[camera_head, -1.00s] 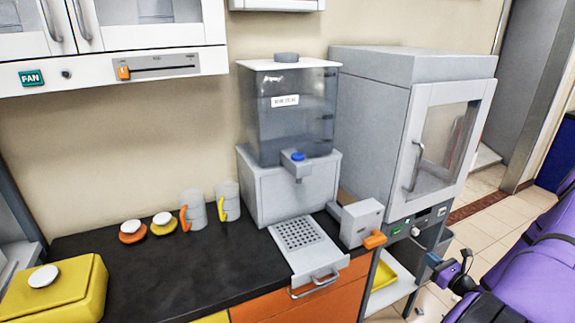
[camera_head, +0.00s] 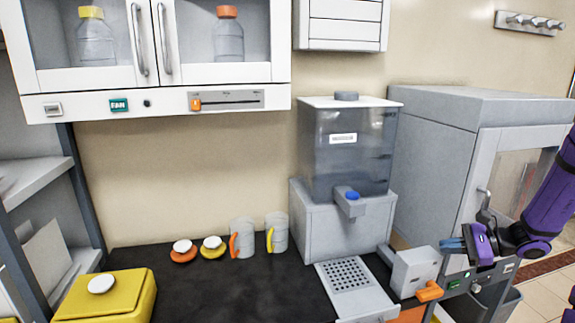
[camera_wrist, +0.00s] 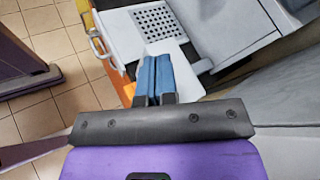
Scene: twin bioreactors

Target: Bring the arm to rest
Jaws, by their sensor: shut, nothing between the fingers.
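My gripper (camera_head: 454,243) is at the right of the head view, in front of the grey cabinet with the glass door. It points left, above the small grey box with an orange knob (camera_head: 416,270). In the wrist view my gripper (camera_wrist: 155,62) shows its two blue fingers pressed together with nothing between them. The purple arm (camera_head: 548,205) comes in from the right edge of the head view.
A water dispenser (camera_head: 346,150) stands on the dark counter (camera_head: 230,295) above a perforated tray (camera_head: 350,280). Two mugs, two small lidded items and a yellow box (camera_head: 105,300) stand to the left. The grey cabinet (camera_head: 430,150) is close behind my gripper. Tiled floor (camera_wrist: 45,115) is open at left in the wrist view.

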